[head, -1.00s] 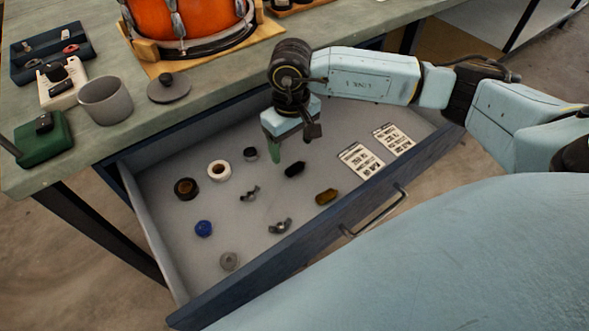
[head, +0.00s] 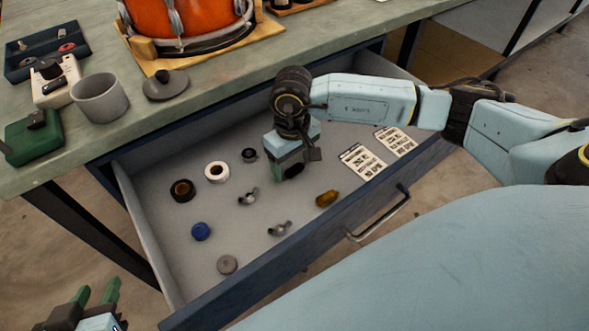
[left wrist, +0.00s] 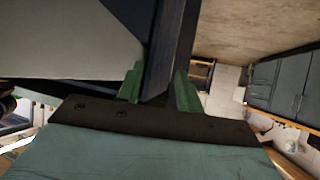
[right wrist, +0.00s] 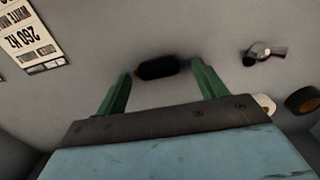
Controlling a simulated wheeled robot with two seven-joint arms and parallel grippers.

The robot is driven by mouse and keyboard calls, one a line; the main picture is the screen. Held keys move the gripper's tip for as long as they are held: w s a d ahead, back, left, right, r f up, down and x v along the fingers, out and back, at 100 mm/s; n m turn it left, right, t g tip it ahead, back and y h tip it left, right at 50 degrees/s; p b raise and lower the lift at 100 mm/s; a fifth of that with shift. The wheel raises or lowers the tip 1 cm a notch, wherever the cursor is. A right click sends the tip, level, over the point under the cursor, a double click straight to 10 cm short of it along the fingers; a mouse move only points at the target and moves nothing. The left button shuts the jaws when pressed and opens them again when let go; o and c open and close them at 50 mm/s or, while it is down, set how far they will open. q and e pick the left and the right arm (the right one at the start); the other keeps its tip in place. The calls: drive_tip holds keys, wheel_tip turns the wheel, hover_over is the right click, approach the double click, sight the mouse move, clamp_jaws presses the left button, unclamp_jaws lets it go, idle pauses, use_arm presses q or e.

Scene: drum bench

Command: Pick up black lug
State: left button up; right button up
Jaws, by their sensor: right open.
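The black lug (right wrist: 158,68) lies on the drawer floor in the right wrist view, just beyond and between the two green fingertips. In the head view the black lug (head: 294,171) is mostly hidden by my right gripper. My right gripper (head: 284,177) is open and low over the lug; its fingers also show in the right wrist view (right wrist: 160,82). I cannot tell whether the fingers touch the drawer floor. My left gripper (head: 98,290) is open and empty, outside the drawer at the lower left; its fingers show in the left wrist view (left wrist: 158,88).
The open drawer (head: 240,297) also holds an amber lug (head: 327,198), wing nuts (head: 279,229), a blue cap (head: 201,231), a grey disc (head: 228,265), tape rolls (head: 182,190) and printed cards (head: 362,160). The bench (head: 215,90) stands behind.

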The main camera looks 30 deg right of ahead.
drive_tip(key=c, duration=1.1)
